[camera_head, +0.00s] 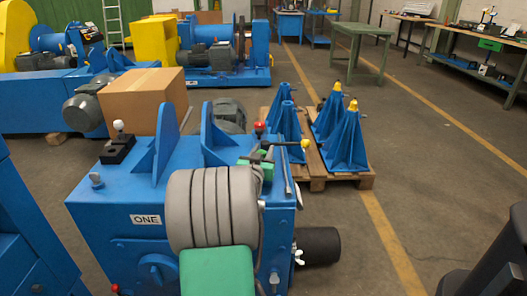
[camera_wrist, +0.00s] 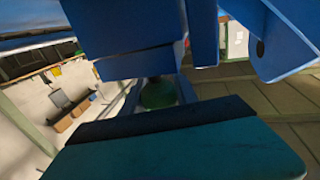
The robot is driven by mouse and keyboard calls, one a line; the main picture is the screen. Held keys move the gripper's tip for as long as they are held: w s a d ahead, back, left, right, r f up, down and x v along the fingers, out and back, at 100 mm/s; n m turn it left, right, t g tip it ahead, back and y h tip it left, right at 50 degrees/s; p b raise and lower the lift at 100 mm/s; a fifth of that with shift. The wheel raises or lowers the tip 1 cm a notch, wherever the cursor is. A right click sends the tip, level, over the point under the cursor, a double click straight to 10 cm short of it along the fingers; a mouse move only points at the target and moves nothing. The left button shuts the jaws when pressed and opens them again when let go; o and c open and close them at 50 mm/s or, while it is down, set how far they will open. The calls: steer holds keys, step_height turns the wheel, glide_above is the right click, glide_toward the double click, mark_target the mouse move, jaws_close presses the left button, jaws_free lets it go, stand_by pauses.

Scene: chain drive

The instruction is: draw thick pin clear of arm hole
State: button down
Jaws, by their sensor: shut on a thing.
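The blue machine marked ONE (camera_head: 82,210) stands in the lower middle of the head view. My gripper (camera_head: 262,163) is at its upper right, partly behind a large grey ribbed cylinder. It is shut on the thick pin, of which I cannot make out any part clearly. The arm hole is hidden. In the wrist view, blue metal parts (camera_wrist: 130,35) fill the top and a broad teal slab (camera_wrist: 190,150) with a dark edge fills the bottom. A dark green rounded piece (camera_wrist: 158,93) shows between them.
A red knob (camera_head: 259,128) and a yellow-ended lever (camera_head: 305,143) stand close to my gripper. A cardboard box (camera_head: 143,98) is behind the machine at left. A pallet (camera_head: 345,181) with blue stands is at right. Open floor lies farther right.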

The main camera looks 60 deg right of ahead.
step_height(320, 180, up, 12)
steer(key=p, duration=0.6)
steer(key=shift+p, duration=0.35)
stand_by(1.0)
steer(key=shift+r, duration=0.1)
